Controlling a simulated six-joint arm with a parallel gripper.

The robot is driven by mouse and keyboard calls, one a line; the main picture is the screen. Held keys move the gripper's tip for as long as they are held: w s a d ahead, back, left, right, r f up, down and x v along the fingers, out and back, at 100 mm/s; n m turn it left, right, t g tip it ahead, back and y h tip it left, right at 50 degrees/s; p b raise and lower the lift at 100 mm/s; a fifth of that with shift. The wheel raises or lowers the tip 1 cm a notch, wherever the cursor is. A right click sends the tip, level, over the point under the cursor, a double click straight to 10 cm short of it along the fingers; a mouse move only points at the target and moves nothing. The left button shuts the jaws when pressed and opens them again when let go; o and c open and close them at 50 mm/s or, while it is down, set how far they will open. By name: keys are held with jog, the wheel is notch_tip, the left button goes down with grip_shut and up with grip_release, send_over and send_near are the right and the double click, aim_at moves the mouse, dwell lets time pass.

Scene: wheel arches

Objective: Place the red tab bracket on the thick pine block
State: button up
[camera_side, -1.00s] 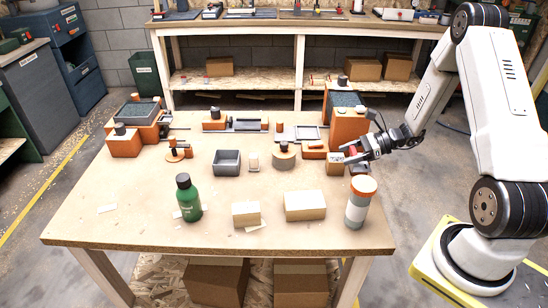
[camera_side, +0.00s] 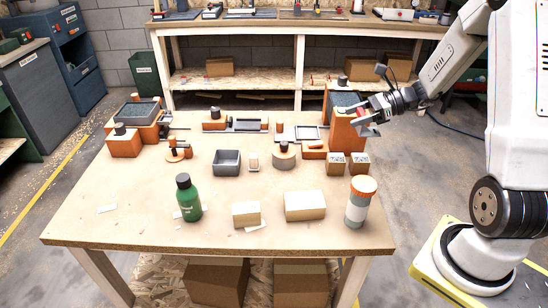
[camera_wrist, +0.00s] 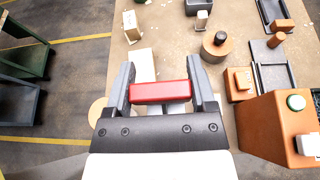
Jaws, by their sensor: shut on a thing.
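My gripper (camera_side: 364,114) is raised above the right side of the table, beside the tall orange machine. It is shut on the red tab bracket (camera_wrist: 160,92), which lies crosswise between the two fingers in the wrist view. Two pale pine blocks lie near the table's front. The smaller one (camera_side: 246,214) is left of the longer, wider one (camera_side: 305,206). In the wrist view the longer block (camera_wrist: 143,64) shows partly beyond the left finger.
An orange-capped bottle (camera_side: 356,208) stands right of the blocks, and a green bottle (camera_side: 188,198) left of them. Two small orange-sided blocks (camera_side: 335,165) stand at the right edge. A grey tray (camera_side: 226,163) and orange machines fill the back.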

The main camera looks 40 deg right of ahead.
jog(key=s+a+n+g+y, duration=0.1)
jog(key=s+a+n+g, duration=0.1)
jog(key=s+a, duration=0.5)
jog(key=s+a+n+g+y, duration=0.2)
jog(key=a, duration=0.9)
jog(key=shift+s+d+f, duration=0.1)
jog(key=shift+f, duration=0.95)
jog(key=shift+s+d+f, duration=0.1)
jog(key=shift+f, duration=0.9)
jog(key=shift+h, duration=0.3)
jog(key=w+f, duration=0.3)
jog(key=w, duration=0.1)
jog(key=w+f, duration=0.2)
jog(key=w, duration=0.2)
jog(key=w+f, duration=0.3)
jog(key=w, duration=0.1)
jog(key=shift+w+f, duration=0.3)
jog(key=shift+w, duration=0.1)
jog(key=shift+w+f, duration=0.35)
